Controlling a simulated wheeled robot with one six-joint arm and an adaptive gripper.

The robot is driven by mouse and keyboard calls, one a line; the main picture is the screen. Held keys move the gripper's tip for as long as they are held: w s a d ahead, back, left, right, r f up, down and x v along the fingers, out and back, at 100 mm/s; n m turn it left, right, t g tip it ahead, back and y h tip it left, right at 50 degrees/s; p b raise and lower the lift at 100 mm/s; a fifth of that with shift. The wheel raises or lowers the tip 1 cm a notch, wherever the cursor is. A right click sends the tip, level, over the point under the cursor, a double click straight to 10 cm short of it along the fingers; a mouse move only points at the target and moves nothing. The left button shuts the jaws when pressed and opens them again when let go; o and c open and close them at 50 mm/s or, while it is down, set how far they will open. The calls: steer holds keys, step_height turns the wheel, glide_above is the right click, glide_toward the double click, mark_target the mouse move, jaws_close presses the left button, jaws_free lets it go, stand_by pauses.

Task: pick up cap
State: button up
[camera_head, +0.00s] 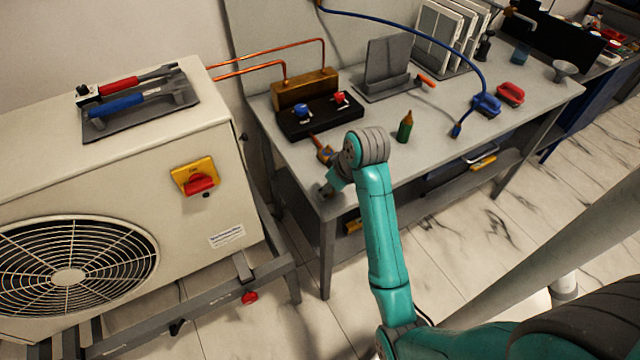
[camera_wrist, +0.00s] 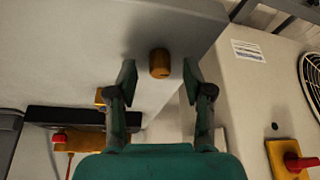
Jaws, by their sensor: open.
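A small brass-coloured cap (camera_wrist: 159,63) stands on the grey workbench (camera_wrist: 75,50), near the bench's corner. In the wrist view it shows between and just beyond the fingertips of my gripper (camera_wrist: 159,80). The fingers are open on both sides of it, with a gap on each side, and neither appears to touch it. In the head view my gripper (camera_head: 331,188) is low over the near left corner of the bench. I cannot make out the cap there; my arm and gripper seem to hide it.
A black manifold block (camera_head: 318,115) with blue and red knobs stands behind my gripper. A green bottle (camera_head: 405,127) stands to the right. The beige fan unit (camera_head: 130,200) with a red-yellow switch (camera_head: 197,178) stands left, beyond a gap.

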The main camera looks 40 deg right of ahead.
steer(key=shift+f, duration=0.15)
jaws_close()
steer(key=shift+w, duration=0.1)
stand_by(0.3)
